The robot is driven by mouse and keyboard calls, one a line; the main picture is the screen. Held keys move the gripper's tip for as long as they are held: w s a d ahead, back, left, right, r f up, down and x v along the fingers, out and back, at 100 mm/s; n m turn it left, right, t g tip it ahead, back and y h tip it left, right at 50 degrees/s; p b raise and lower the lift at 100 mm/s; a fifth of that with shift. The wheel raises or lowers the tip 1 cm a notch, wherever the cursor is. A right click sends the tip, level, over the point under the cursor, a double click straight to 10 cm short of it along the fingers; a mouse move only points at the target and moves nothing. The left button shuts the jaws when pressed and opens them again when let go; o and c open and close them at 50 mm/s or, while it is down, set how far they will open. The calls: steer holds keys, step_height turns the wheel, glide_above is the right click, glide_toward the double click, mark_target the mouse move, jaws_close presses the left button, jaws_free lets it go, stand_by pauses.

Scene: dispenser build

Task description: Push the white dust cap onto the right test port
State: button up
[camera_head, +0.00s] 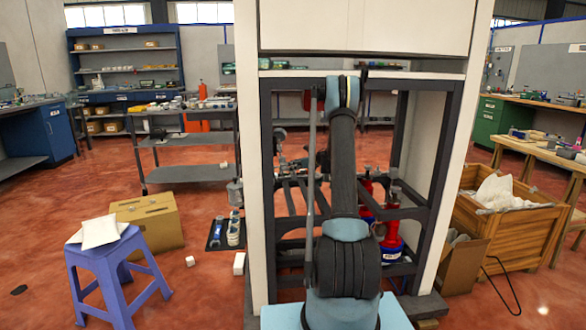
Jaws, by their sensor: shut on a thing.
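My arm rises in the middle of the picture, in front of the dispenser's open dark frame (265,150). My gripper cannot be made out; the far end of the arm is hidden behind its nearer links or lost among dark parts inside the frame. I cannot pick out the white dust cap or the right test port. Red canisters (392,242) with dark tops stand inside the frame, to the right of my arm. Dark bars and small fittings cross the frame behind the arm, too small to tell apart.
The dispenser's white upper panel (363,26) is above the opening. A purple stool (108,255) and a tan box (150,222) stand at left. A wooden crate (510,232) stands at right. Small white blocks (239,264) lie on the red floor. Shelves and benches line the back.

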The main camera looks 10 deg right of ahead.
steer(key=shift+f, duration=0.9)
stand_by(0.5)
steer(key=o, duration=1.1)
steer(key=shift+r, duration=0.15)
steer(key=shift+r, duration=2.9)
steer(key=shift+s, duration=0.1)
